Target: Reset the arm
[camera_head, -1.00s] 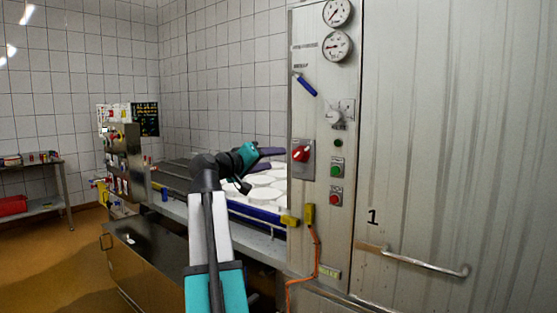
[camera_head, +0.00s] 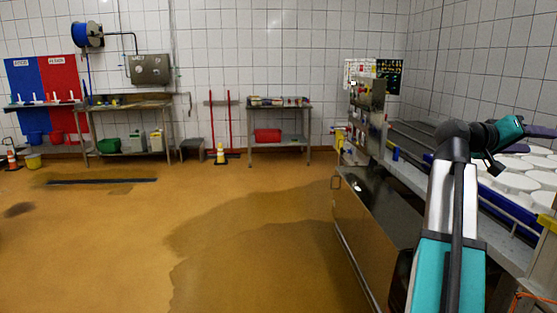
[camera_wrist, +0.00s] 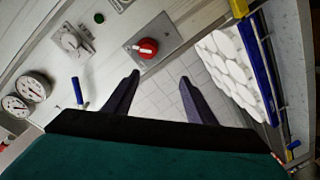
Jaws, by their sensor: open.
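My gripper (camera_wrist: 158,92) shows in the wrist view with its two dark fingers spread apart and nothing between them. Beyond the fingers are a grey machine panel and white wall tiles. In the head view my arm rises at the right and bends at the elbow, with the gripper (camera_head: 541,131) pointing right above the white round moulds (camera_head: 515,183). The moulds also show at the right of the wrist view (camera_wrist: 228,70). I cannot tell how high the gripper is above them.
A red switch (camera_wrist: 148,47), a blue handle (camera_wrist: 77,90) and two gauges (camera_wrist: 33,86) sit on the panel close by. A steel conveyor (camera_head: 500,218) runs under the arm. The brown floor (camera_head: 110,245) at left is open.

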